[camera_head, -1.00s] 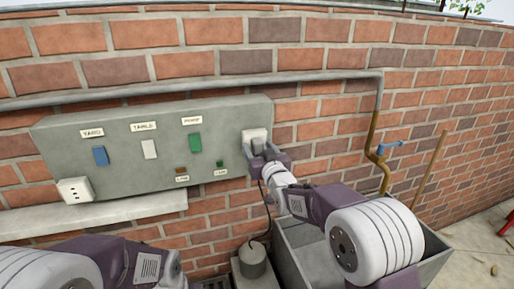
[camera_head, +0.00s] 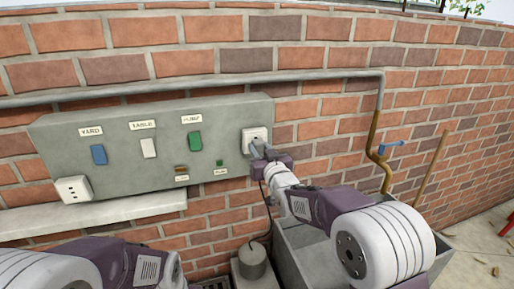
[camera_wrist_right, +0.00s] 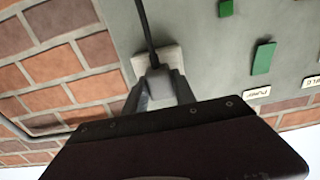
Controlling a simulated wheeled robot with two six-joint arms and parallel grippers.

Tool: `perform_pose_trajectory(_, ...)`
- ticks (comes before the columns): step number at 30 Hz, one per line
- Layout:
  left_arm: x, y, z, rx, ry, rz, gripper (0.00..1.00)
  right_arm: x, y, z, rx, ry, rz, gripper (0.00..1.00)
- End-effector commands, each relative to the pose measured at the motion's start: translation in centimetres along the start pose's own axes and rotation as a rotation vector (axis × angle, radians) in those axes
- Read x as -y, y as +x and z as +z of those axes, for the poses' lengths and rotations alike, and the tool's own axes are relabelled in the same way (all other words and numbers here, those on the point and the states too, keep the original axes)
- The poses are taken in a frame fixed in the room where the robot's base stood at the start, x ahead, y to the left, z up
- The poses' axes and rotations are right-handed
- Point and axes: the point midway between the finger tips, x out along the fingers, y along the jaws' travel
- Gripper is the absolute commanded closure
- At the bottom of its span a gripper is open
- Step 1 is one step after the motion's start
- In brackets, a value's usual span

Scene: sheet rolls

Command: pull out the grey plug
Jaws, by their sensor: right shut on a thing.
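The grey plug (camera_wrist_right: 162,84) is between the fingers of my right gripper (camera_wrist_right: 158,92) in the right wrist view, with a dark cord running up from it. My right gripper (camera_head: 260,150) is shut on it, just in front of the pale socket (camera_head: 255,133) at the right end of the grey panel. The socket plate also shows behind the plug in the right wrist view (camera_wrist_right: 172,54). I cannot tell whether the plug's pins are still in the socket. The plug is largely hidden by the gripper in the head view. My left arm shows at lower left, but its gripper does not.
The grey panel (camera_head: 110,165) carries blue, white and green switches and small lamps. Another socket (camera_head: 73,189) is at its lower left. A grey trough (camera_head: 288,252), a round-topped grey object (camera_head: 252,262) and a brown pipe (camera_head: 375,140) stand below and right.

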Motion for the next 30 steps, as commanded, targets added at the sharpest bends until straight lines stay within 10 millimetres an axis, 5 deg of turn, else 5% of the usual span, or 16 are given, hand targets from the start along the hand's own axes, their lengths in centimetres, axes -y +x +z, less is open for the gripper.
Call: perform_pose_trajectory(30, 0.1, 2.9, 0.3, 0.0, 0.0, 0.0, 0.64, 0.0, -4.1, 0.0, -0.003, 0.0, 0.0, 1.0)
